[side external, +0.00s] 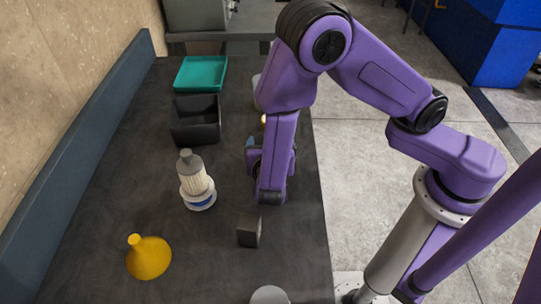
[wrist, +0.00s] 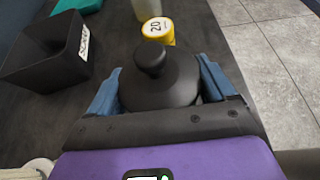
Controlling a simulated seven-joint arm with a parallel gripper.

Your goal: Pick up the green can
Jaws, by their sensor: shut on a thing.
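My gripper (wrist: 157,82) has its blue fingers on either side of a dark grey knobbed object (wrist: 158,86) in the wrist view and is shut on it. The object has a round body and a ball-like knob on top. In the side view my gripper (side external: 250,148) is over the right part of the dark table, and my arm hides the held object. I see no green can in either view; the held object looks dark grey, not green.
A yellow labelled cylinder (wrist: 158,29) stands just beyond the held object. A black bin (side external: 195,120) and a teal tray (side external: 201,73) are at the back. A white ribbed piece with a grey cap (side external: 196,180), a yellow funnel (side external: 149,258) and a dark block (side external: 249,231) stand nearer.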

